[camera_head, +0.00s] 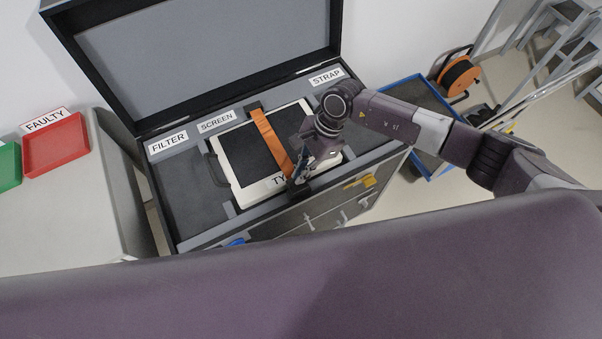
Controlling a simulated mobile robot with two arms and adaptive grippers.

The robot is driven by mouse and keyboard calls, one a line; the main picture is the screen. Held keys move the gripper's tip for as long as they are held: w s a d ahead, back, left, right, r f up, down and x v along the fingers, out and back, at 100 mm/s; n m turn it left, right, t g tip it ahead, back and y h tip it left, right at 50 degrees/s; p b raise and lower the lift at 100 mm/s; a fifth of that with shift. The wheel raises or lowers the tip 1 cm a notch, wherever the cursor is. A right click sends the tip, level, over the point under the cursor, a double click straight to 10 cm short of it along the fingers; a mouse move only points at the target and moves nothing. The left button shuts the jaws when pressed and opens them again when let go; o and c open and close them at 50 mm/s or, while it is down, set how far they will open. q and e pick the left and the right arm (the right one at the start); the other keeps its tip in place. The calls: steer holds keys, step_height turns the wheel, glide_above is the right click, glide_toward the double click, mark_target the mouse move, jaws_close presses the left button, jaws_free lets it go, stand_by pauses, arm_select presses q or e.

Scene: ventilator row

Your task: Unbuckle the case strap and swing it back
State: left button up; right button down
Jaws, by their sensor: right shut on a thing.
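An open black case (190,222) has its lid raised at the back. A white-framed device with a dark screen (241,159) lies in its middle bay. An orange strap (270,140) runs across the device from a black mount at the back toward a dark buckle (294,190) at the front edge. My right gripper (300,178) points down at the strap's front end beside the buckle. It is shut on the strap end; its fingertips and the grip itself are partly hidden by the wrist. My left gripper is not in view.
Labels FILTER (168,142), SCREEN (216,122) and STRAP (326,77) mark the case's back edge. A red tray (56,146) marked FAULTY and a green tray (9,165) stand on the left table. A blue-edged cart (421,88), cable reel (458,76) and ladder stand right.

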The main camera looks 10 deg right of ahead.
steer(key=w+a+r+b, duration=0.1)
steer(key=w+r+b, duration=0.2)
steer(key=r, duration=0.5)
steer(key=w+a+r+b, duration=0.1)
steer(key=w+r+b, duration=0.2)
steer(key=w+r, duration=0.2)
steer(key=shift+a+r+g, duration=0.25)
steer(key=shift+r+g, duration=0.05)
steer(key=shift+r, duration=1.3)
